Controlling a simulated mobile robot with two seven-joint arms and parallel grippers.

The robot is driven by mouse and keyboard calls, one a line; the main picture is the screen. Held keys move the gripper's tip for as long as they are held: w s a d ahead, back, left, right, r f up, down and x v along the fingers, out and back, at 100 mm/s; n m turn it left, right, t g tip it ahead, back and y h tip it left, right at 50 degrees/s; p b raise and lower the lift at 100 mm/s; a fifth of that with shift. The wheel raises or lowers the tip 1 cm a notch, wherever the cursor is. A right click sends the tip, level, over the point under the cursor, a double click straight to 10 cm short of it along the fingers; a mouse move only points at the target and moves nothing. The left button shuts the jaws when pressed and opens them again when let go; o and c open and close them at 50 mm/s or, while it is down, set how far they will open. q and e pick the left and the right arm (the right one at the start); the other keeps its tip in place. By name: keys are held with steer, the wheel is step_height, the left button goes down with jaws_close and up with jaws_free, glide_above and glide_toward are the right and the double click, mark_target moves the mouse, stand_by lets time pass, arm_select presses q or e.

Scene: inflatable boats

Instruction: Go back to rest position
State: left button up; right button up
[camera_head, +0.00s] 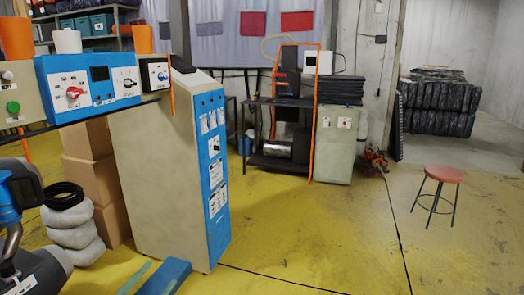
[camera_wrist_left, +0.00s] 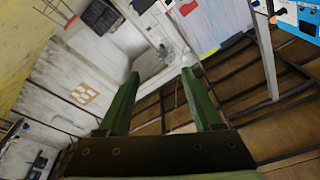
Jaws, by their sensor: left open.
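My left gripper (camera_wrist_left: 159,74) shows in the left wrist view with its two green fingers spread apart. Nothing is between the fingers. In the head view, dark and blue links of my left arm (camera_head: 22,240) stand at the lower left edge. A blue bar (camera_head: 165,279) and a thin green strip show at the bottom of the head view; I cannot tell whether they belong to the gripper. My right arm and right gripper do not show.
A tall beige and blue cabinet (camera_head: 165,175) stands close by, with a control panel (camera_head: 95,83) at the left. Boxes (camera_head: 98,175) and stacked grey rolls (camera_head: 72,230) are beside it. A red stool (camera_head: 443,174) stands at right. Yellow floor (camera_head: 310,235) is open between.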

arm_select(q)
steer(key=s+a+f+n+g+y, duration=0.15)
steer(key=s+f+g, duration=0.35)
steer(key=s+f, duration=0.75)
steer(key=s+f+n+g+y, duration=0.25)
steer(key=s+f+g, duration=0.4)
steer(key=f, duration=1.05)
steer(key=d+r+n+t, duration=0.2)
steer(key=d+n, duration=0.2)
steer(key=d, duration=0.8)
steer(key=s+a+r+p, duration=0.1)
steer(key=a+r+p, duration=0.2)
steer(key=r+p, duration=0.4)
steer(key=p, duration=0.3)
steer(key=shift+s+a+r+n+p, duration=0.3)
steer(key=shift+s+r+n+p, duration=0.05)
steer(key=shift+n+p, duration=0.05)
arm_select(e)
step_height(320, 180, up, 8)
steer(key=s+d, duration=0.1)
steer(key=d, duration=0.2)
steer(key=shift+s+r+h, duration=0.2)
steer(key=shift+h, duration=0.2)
